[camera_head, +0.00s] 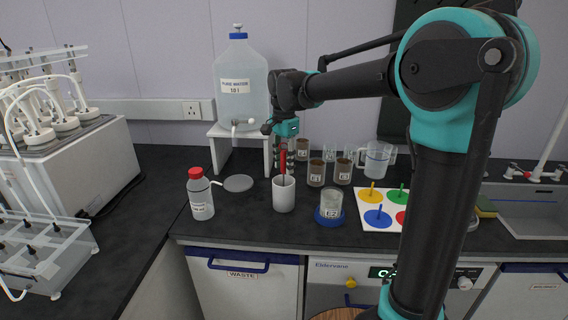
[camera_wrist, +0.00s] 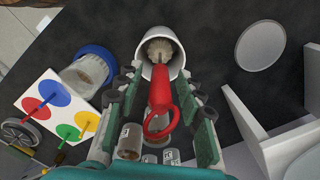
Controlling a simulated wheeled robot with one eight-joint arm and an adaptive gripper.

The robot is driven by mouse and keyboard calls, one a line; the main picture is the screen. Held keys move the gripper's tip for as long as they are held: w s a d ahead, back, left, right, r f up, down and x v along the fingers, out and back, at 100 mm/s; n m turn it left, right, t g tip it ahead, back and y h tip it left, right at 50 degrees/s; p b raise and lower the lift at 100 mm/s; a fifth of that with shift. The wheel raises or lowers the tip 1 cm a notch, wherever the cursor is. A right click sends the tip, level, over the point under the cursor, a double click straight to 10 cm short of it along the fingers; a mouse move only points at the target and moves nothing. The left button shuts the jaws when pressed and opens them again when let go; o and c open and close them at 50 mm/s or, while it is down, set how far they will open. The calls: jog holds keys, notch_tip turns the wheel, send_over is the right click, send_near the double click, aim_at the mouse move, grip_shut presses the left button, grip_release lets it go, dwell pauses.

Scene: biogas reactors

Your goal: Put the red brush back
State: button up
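The red brush (camera_head: 283,163) stands in the white cup (camera_head: 284,196) on the black bench. In the wrist view, its red looped handle (camera_wrist: 160,105) points toward me and its pale bristles (camera_wrist: 157,49) are inside the white cup (camera_wrist: 142,57). My gripper (camera_head: 286,150) points down over the cup, with its fingers around the handle. In the wrist view, my gripper (camera_wrist: 158,80) is open, with gaps visible between the handle and both fingers.
A red-capped bottle (camera_head: 200,194) stands left of the cup. A beaker on a blue base (camera_head: 329,206) is to its right, beside a colour-dotted white board (camera_head: 372,197). Labelled beakers (camera_head: 316,173) and a water tank on a white stand (camera_head: 240,80) are behind.

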notch_tip(320, 180, up, 12)
jog(key=shift+r, duration=0.1)
dwell(0.4)
